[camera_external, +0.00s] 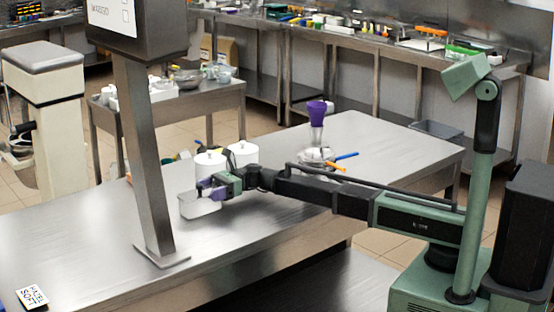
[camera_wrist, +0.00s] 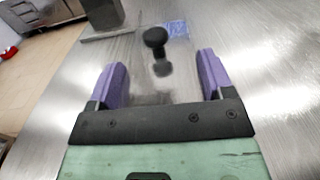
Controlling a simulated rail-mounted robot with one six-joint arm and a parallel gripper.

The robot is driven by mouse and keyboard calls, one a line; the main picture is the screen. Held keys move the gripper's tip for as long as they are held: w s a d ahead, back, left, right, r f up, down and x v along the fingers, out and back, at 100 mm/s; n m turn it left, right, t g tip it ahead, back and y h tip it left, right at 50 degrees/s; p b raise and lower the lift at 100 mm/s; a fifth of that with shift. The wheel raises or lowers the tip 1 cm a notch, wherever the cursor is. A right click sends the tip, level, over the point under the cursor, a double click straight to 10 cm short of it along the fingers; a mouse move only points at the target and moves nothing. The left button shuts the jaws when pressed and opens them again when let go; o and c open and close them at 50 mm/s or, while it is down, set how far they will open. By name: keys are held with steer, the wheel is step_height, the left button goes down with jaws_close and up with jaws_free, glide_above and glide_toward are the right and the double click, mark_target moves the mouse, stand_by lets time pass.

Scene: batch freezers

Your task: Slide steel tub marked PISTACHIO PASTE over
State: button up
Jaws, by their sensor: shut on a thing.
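A small steel tub (camera_external: 199,207) is on the steel table beside the foot of the post, at the end of my gripper (camera_external: 208,188). My gripper's purple fingers reach the tub from the right and are shut on it. In the wrist view, my gripper (camera_wrist: 160,62) shows its two fingers spread to either side of a blurred, shiny grey area, where the tub's outline is hard to make out. A black knob-like piece (camera_wrist: 156,40) shows between the fingers. I cannot read any PISTACHIO PASTE marking.
A steel post (camera_external: 145,160) with a sign stands just left of the tub. White canisters (camera_external: 210,165) stand behind my gripper. A purple-topped clear vessel (camera_external: 317,115) and a bowl are farther right. A HAZEL SOFT card (camera_external: 32,297) lies at front left. The table's front is mostly clear.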

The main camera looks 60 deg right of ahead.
steer(key=o, duration=1.2)
steer(key=shift+c, duration=0.2)
steer(key=shift+d, duration=0.1)
steer(key=v, duration=0.7)
steer(key=shift+d, duration=0.2)
